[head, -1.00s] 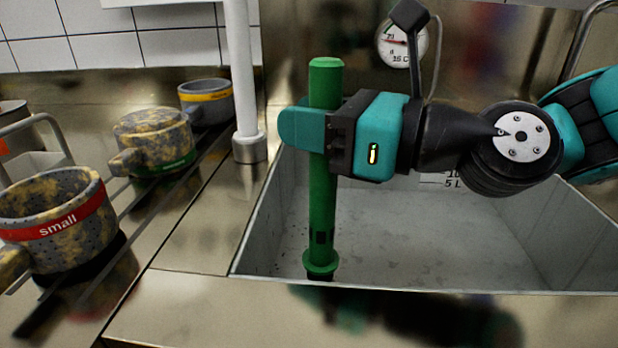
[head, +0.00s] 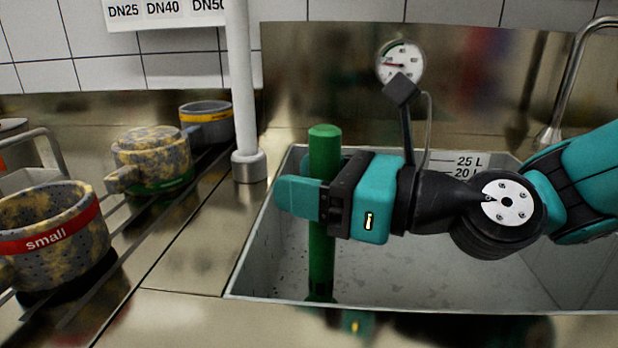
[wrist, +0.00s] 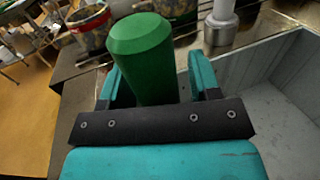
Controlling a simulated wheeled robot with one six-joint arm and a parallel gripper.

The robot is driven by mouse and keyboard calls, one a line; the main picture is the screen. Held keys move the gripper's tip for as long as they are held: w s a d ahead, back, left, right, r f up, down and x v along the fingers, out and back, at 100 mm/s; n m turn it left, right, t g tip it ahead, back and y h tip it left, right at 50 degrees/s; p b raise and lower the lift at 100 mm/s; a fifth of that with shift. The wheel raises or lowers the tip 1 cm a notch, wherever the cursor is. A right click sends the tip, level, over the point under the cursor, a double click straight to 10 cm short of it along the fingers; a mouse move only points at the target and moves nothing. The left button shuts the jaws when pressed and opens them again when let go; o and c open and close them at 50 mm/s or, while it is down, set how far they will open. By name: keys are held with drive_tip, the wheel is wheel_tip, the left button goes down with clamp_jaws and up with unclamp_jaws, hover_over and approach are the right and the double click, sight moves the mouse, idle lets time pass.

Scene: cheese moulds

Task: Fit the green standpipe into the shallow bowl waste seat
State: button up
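The green standpipe (head: 322,255) stands upright in the head view, over the near left part of the grey sink basin (head: 425,262). In the wrist view the standpipe's top (wrist: 142,45) sits between the two fingers of my gripper (wrist: 152,88). The standpipe's lower end is hidden behind the basin's front edge in the head view. The waste seat is not visible, and I cannot tell whether the pipe touches it.
Speckled moulds stand left on the rack: a red-banded one marked "small" (head: 50,238), a green-banded one (head: 152,158) and a yellow-banded one (head: 207,122). A white post (head: 240,80) rises beside the basin. A gauge (head: 401,63) and a tap (head: 570,85) are behind.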

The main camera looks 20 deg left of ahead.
drive_tip(key=shift+r, duration=0.1)
drive_tip(key=d+b, duration=0.1)
drive_tip(key=d, duration=1.1)
drive_tip(key=shift+s, duration=0.45)
